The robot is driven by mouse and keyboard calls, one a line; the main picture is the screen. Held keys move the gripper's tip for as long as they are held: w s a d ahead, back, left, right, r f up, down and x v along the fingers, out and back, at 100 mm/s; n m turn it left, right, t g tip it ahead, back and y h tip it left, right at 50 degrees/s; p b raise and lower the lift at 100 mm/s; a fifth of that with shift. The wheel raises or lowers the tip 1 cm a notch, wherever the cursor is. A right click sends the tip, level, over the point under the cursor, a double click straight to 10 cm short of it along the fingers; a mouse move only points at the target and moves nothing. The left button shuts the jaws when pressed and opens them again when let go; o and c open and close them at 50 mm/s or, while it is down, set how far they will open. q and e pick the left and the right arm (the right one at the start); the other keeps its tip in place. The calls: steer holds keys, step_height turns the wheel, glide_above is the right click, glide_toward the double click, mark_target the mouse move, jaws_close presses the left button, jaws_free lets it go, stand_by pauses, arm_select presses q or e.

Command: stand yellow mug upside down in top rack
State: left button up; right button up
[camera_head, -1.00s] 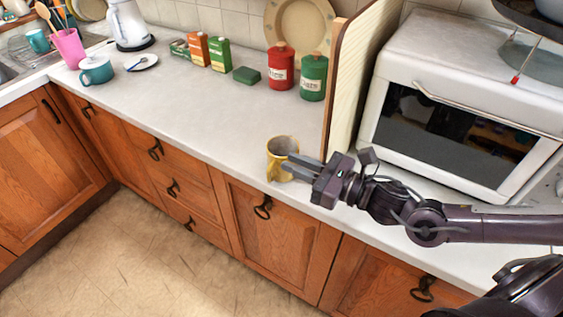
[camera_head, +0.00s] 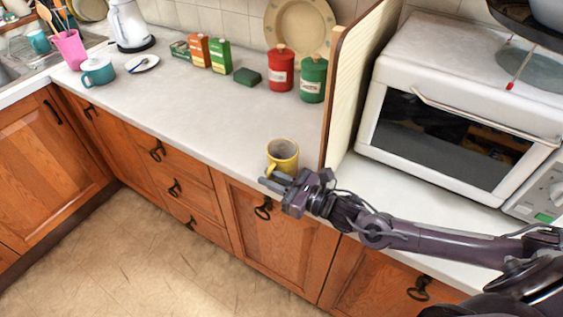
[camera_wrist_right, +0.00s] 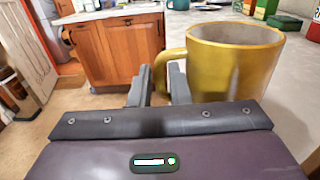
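The yellow mug (camera_head: 283,154) stands upright near the front edge of the counter, its open mouth up. My right gripper (camera_head: 270,180) is at its near side, at the counter's front edge. In the right wrist view the mug (camera_wrist_right: 232,65) is large, right of centre, with its handle (camera_wrist_right: 163,70) toward the left. The right fingers (camera_wrist_right: 160,86) are apart, and the handle shows in the gap between them. I cannot tell whether they touch it. My left gripper is not in view. I cannot clearly identify a top rack.
A wooden divider (camera_head: 345,85) stands right of the mug, with a white oven (camera_head: 450,120) beyond it. Red (camera_head: 281,68) and green (camera_head: 313,80) canisters stand behind. A teal mug (camera_head: 97,71) and pink cup (camera_head: 70,50) are far left.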

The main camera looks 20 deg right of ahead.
steer(key=shift+w+a, duration=0.4)
steer(key=shift+w, duration=0.05)
jaws_close()
steer(key=shift+r, duration=0.15)
